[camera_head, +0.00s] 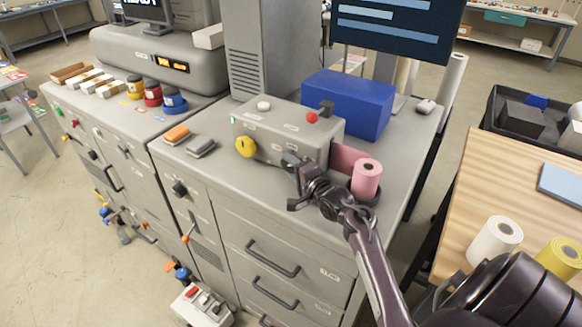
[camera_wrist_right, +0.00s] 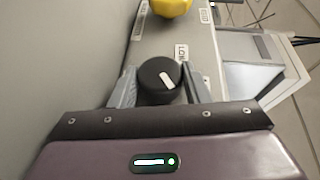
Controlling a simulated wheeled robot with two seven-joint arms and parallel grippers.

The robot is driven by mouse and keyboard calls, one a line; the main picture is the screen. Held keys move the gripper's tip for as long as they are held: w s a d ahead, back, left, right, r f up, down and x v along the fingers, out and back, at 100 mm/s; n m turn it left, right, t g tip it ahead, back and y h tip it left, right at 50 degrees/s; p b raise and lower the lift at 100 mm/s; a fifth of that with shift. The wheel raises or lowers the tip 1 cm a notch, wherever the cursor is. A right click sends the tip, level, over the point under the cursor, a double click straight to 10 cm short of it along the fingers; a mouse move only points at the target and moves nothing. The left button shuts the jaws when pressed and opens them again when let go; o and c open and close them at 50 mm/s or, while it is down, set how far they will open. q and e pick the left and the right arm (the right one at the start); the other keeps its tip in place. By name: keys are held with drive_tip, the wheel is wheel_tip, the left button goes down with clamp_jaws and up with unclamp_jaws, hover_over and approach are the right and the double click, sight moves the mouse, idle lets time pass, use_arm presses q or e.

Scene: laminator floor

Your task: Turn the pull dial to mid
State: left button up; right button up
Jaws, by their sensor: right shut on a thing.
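The grey control box (camera_head: 270,130) stands on the cabinet top and has a yellow knob (camera_head: 245,146) on its front. A round black dial (camera_wrist_right: 158,82) with a white pointer mark shows in the right wrist view, between my right gripper's fingers. My right gripper (camera_head: 290,160) is shut on this dial, at the box's front. In the right wrist view (camera_wrist_right: 161,88) one finger lies on each side of the dial. A partly covered label beside the dial seems to begin "LON". The gripper hides the dial in the head view. My left gripper is not in view.
A pink roll (camera_head: 367,178) stands just right of my right gripper. A blue box (camera_head: 348,103) is behind the control box. A wooden table (camera_head: 500,195) with rolls is at right.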

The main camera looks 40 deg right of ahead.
drive_tip(key=g, duration=0.1)
drive_tip(key=n+g, duration=0.1)
drive_tip(key=g, duration=0.3)
drive_tip(key=shift+w+r+n+h, duration=0.15)
drive_tip(key=shift+r+n+h, duration=0.15)
drive_tip(key=shift+r+h, duration=0.1)
drive_tip(key=g, duration=0.2)
drive_tip(key=n+g+h, duration=0.1)
drive_tip(key=g, duration=0.2)
drive_tip(key=shift+w+a+r, duration=0.1)
drive_tip(key=shift+w+r, duration=0.05)
drive_tip(key=o, duration=1)
drive_tip(key=shift+c, duration=0.2)
